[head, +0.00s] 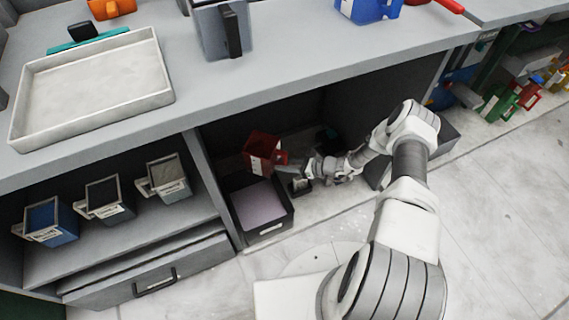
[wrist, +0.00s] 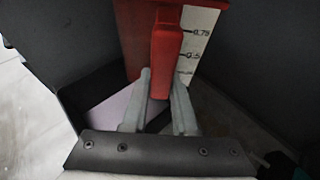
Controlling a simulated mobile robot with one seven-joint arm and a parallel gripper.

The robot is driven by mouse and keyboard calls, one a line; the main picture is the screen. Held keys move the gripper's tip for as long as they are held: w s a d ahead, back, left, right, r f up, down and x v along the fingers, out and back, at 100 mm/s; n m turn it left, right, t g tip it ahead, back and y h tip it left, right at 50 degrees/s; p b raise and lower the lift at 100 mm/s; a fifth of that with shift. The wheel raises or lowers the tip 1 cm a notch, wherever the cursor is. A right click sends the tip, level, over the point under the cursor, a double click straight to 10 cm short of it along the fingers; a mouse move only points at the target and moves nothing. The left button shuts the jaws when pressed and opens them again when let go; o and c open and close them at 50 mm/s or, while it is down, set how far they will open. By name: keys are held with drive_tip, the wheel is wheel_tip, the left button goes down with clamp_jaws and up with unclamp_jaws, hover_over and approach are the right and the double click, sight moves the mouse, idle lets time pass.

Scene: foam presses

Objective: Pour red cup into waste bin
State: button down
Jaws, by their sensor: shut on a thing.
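The red cup (head: 262,150) is in the open bay under the counter, tilted in the head view. It has a white strip with graduation marks, which shows in the wrist view. My gripper (wrist: 160,88) is shut on the handle of the red cup (wrist: 135,42). The waste bin (head: 283,221), a black box with pale lilac content (head: 257,207), stands on the floor of the bay below the cup. Part of the bin (wrist: 82,97) also shows under the cup in the wrist view. The inside of the cup is hidden in the wrist view.
A shelf on the left holds a blue cup (head: 50,222), a dark cup (head: 108,200) and a grey cup (head: 168,178). A divider (head: 212,190) stands left of the bin. The counter above holds a pale tray (head: 95,85).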

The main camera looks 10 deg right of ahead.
sight(287, 159)
drive_tip(key=shift+r, duration=0.1)
drive_tip(key=shift+r+p, duration=1)
drive_tip(key=shift+r, duration=0.4)
drive_tip(key=shift+r, duration=0.1)
